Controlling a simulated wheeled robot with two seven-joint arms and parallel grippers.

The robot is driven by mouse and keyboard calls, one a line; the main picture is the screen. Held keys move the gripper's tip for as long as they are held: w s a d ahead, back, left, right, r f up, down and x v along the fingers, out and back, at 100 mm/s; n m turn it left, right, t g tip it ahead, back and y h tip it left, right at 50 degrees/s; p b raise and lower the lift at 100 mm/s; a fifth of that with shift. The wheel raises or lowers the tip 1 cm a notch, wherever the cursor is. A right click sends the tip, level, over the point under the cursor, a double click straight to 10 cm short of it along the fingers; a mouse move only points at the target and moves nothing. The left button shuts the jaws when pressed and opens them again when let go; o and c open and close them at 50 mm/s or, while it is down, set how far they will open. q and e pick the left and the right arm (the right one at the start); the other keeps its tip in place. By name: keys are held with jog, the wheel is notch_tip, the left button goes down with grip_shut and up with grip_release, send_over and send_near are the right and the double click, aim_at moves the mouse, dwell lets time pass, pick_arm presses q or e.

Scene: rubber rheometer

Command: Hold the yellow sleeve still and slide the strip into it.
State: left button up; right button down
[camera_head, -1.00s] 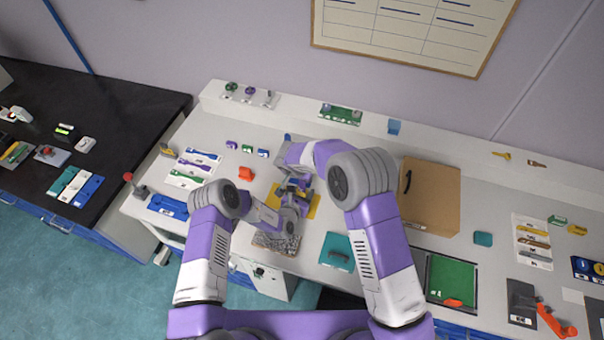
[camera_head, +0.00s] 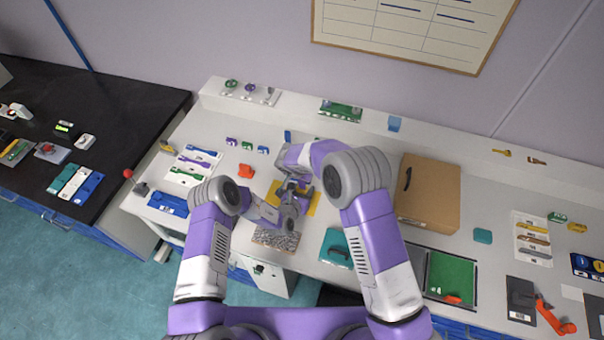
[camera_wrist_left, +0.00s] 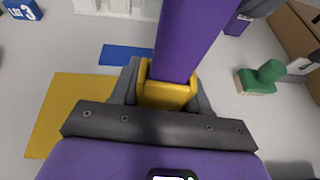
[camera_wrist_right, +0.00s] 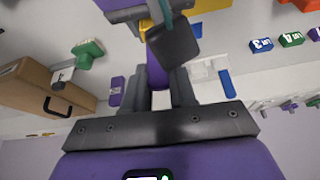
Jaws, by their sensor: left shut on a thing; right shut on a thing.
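The yellow sleeve (camera_wrist_left: 165,95) sits between the fingers of my left gripper (camera_wrist_left: 164,98), which is shut on it. The purple strip (camera_wrist_left: 190,40) comes down from the top of the left wrist view, and its lower end meets the sleeve's mouth with yellow showing around it. How deep it goes is hidden. In the right wrist view my right gripper (camera_wrist_right: 160,92) is shut on the strip (camera_wrist_right: 157,75). There the sleeve (camera_wrist_right: 146,27) is partly hidden behind a dark square piece. In the head view my arms largely cover both pieces.
A yellow mat (camera_wrist_left: 58,125) and a blue piece (camera_wrist_left: 124,55) lie below the grippers. A green-handled stamp (camera_wrist_left: 262,76) stands to the right. In the head view a brown case (camera_head: 432,195), a teal case (camera_head: 335,248) and a speckled slab (camera_head: 270,238) surround the work spot.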

jog(key=shift+f, duration=1.3)
jog(key=c, duration=0.8)
grip_release()
jog(key=shift+c, duration=0.2)
jog(key=v, duration=1.2)
pick_arm(q)
jog(key=o, duration=1.1)
